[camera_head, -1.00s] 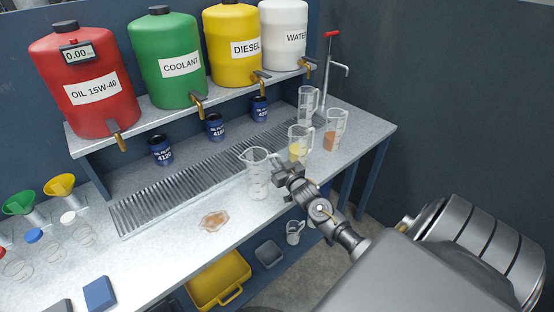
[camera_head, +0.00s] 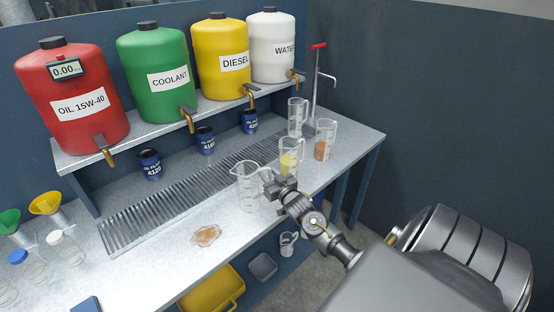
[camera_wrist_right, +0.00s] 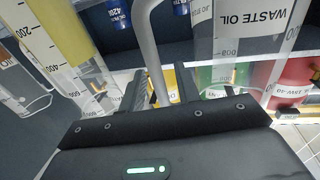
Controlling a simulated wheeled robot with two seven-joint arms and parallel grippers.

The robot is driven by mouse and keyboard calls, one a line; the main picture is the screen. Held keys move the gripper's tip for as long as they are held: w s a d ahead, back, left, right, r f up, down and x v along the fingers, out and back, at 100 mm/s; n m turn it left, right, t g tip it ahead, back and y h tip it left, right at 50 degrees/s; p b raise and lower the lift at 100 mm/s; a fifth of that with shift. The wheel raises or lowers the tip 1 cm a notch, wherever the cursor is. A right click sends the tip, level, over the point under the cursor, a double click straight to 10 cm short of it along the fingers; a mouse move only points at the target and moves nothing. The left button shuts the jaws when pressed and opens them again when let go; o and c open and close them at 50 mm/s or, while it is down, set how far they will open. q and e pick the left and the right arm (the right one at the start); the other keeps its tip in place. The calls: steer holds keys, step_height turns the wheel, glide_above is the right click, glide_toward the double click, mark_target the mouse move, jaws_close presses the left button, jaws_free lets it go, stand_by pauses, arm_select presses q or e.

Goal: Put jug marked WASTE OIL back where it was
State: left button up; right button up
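The jug marked WASTE OIL (camera_wrist_right: 262,25) shows its label upside down at the right of the right wrist view. In the head view I take it to be the clear, empty-looking jug (camera_head: 246,190) standing upright on the bench, its label hidden. My right gripper (camera_head: 272,187) is at its handle side. In the right wrist view the grey handle (camera_wrist_right: 150,45) passes between the fingers of my right gripper (camera_wrist_right: 160,85). A narrow gap shows beside the handle, so the fingers look open around it. My left gripper is out of view.
A jug with yellow liquid (camera_head: 288,163), a jug with reddish-brown liquid (camera_head: 321,149) and a clear jug (camera_head: 297,118) stand close behind. A brown puddle (camera_head: 206,235) lies on the bench (camera_head: 165,255) at the left. A drain grate (camera_head: 165,207) runs behind.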

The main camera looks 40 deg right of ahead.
steer(key=b+v, duration=0.2)
steer(key=v, duration=0.9)
steer(key=shift+s, duration=0.2)
